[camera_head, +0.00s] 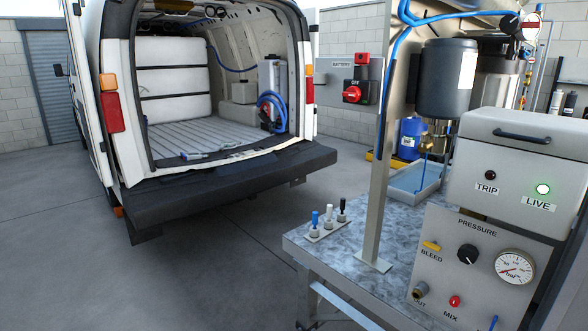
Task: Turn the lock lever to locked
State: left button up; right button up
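I see no lever labelled as a lock lever, so I cannot tell which part it is. A red rotary switch (352,93) on the wall box reads OFF, under a BATTERY label (349,65). A smaller red part (362,58) sits above it. A short yellow lever (431,246) lies about level above the BLEED label on the grey pressure panel (455,275). A round red and white tag (530,27) hangs by a dark knob at the top right. Neither of my grippers is in view.
A workbench (340,252) carries a small rack (326,232) with several coloured pegs, an upright post (378,190) and a grey box (520,165) with its green LIVE lamp lit. An open van (215,190) stands at the left. Bare floor lies between van and bench.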

aim_at(527, 24)
jog(key=l+z, duration=0.15)
jog(key=z, duration=0.2)
jog(key=i+l+z, duration=0.1)
jog(key=z, duration=0.3)
jog(key=i+l+z, duration=0.1)
jog(key=z, duration=0.25)
jog(key=j+u, duration=0.1)
jog(key=j, duration=0.2)
jog(key=i+j+u, duration=0.1)
jog(key=j, duration=0.2)
jog(key=i, duration=0.05)
